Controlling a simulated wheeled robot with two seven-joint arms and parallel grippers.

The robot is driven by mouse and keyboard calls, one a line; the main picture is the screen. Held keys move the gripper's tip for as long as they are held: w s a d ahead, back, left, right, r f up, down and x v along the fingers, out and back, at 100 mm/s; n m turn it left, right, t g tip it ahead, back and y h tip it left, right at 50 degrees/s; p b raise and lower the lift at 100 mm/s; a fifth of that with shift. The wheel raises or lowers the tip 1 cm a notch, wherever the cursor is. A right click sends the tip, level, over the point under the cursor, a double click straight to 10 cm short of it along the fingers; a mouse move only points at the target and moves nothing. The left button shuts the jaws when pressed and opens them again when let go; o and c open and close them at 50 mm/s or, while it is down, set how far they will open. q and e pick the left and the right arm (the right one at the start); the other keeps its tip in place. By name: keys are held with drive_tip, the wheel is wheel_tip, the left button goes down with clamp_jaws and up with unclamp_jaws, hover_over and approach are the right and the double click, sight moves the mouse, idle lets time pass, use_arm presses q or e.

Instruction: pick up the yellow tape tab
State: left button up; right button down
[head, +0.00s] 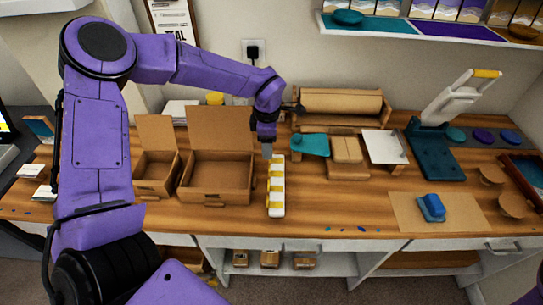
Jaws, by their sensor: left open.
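Several yellow tape tabs (275,187) sit in a row along a narrow white holder (281,202) on the wooden table, near the middle of the head view. I cannot tell which one is the task's tab. My left gripper (267,153) points down at the far end of the holder and partly covers that end. It is open, and I see nothing held in it. I cannot tell whether its fingertips touch the holder. My right gripper is out of view.
Open cardboard boxes (214,196) stand left of the holder. A teal piece (310,146), stacked brown boxes (347,170) and a paper roll (340,106) stand to its right and behind. A blue block (431,207) lies on a brown sheet (466,213). Small coloured bits lie near the front edge.

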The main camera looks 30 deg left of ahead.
sight(276, 158)
use_arm(q)
drive_tip(key=f, duration=0.1)
drive_tip(key=w+f, duration=0.1)
drive_tip(key=f, duration=0.1)
drive_tip(key=shift+w+d+f, duration=0.1)
drive_tip(key=shift+f, duration=0.2)
drive_tip(key=shift+s+r, duration=0.2)
drive_tip(key=shift+s, duration=0.2)
drive_tip(key=shift+c, duration=0.3)
drive_tip(key=shift+w+f, duration=0.1)
drive_tip(key=shift+w, duration=0.05)
drive_tip(key=c, duration=0.9)
drive_tip(key=shift+o, duration=0.2)
